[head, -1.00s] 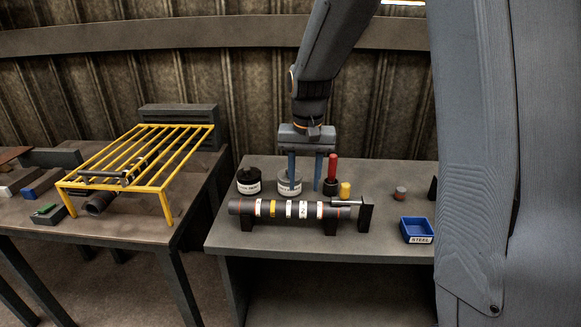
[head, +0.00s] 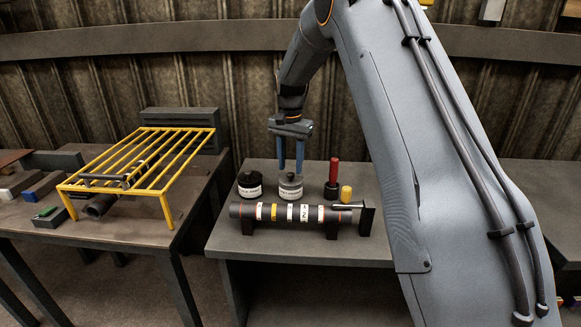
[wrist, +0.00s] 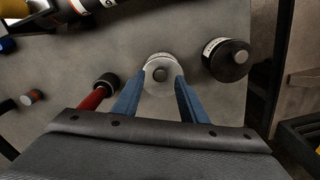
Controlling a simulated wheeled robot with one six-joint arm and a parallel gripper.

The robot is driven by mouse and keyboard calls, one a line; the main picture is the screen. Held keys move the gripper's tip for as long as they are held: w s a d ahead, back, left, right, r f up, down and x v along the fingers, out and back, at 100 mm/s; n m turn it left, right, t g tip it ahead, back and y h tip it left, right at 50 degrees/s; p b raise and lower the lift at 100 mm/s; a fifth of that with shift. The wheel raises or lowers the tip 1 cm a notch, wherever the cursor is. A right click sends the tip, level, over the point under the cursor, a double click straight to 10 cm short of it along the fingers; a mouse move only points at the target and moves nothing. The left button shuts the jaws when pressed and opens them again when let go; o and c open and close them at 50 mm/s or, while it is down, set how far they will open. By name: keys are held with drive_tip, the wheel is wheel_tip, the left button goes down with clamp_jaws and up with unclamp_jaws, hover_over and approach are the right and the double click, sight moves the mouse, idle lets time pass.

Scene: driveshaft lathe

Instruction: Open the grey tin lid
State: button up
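The grey tin (head: 290,190) is a short round tin with a white label, standing upright on the bench behind the striped shaft. Its grey lid with a small round knob shows in the wrist view (wrist: 160,74). The lid sits on the tin. My gripper (head: 291,172) points down above the tin, its two blue fingers apart. In the wrist view the fingertips (wrist: 160,82) lie either side of the knob, with gaps to it. Whether they touch the lid cannot be told.
A black-lidded tin (head: 249,186) stands close on the left. A red-handled tool (head: 333,172) and a yellow cylinder (head: 346,194) stand to the right. The striped shaft (head: 268,212) lies in front on supports. A yellow rack (head: 165,188) stands on the left table.

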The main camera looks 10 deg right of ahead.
sight(291, 175)
drive_tip(key=shift+f, duration=1.15)
clamp_jaws()
drive_tip(key=shift+d+r+p, duration=0.1)
drive_tip(key=shift+d+p, duration=0.05)
drive_tip(key=shift+p, duration=0.15)
